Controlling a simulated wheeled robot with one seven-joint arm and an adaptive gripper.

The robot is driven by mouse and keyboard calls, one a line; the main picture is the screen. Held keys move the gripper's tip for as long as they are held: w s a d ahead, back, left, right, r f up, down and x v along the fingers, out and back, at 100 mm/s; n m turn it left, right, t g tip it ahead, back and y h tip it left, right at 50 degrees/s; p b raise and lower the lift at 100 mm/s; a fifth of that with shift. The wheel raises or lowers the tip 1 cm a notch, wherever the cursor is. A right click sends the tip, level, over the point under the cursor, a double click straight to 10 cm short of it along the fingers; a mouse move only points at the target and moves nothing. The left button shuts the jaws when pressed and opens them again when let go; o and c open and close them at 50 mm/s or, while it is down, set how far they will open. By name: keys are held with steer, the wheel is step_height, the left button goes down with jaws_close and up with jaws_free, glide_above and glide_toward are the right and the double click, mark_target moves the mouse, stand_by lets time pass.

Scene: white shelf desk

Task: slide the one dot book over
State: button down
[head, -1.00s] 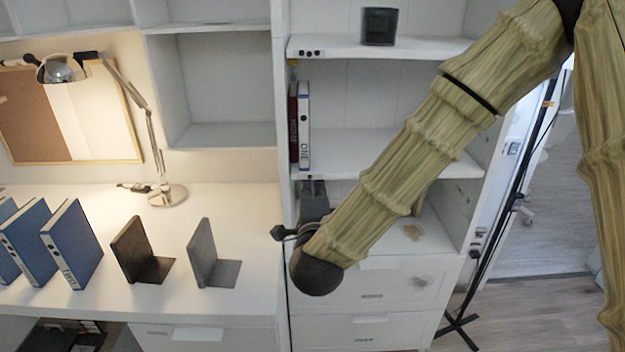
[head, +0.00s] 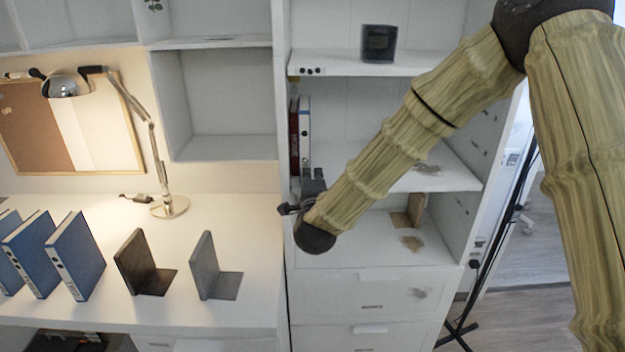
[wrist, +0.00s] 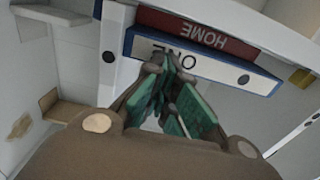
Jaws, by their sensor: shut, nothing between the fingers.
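The white-spined book marked ONE (head: 304,130), with a round dot on its spine, stands upright on the middle shelf of the right cabinet. A dark red book marked HOME (head: 294,135) stands directly to its left. In the wrist view the ONE book (wrist: 225,72) lies across the picture just beyond my fingertips, with the HOME book (wrist: 197,33) behind it. My gripper (wrist: 170,64) is shut and empty, its green-padded fingers close to the ONE spine; I cannot tell whether they touch. In the head view my gripper (head: 312,180) is at the book's lower end, which it partly hides.
A dark box (head: 379,43) stands on the shelf above. Blue binders (head: 75,257), two bookends (head: 145,265) and a lamp (head: 169,207) are on the desk at left.

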stand_by(0.3)
steer(key=w+b, duration=0.2)
steer(key=w, duration=0.3)
steer(key=shift+f, duration=0.1)
steer(key=shift+w, duration=0.1)
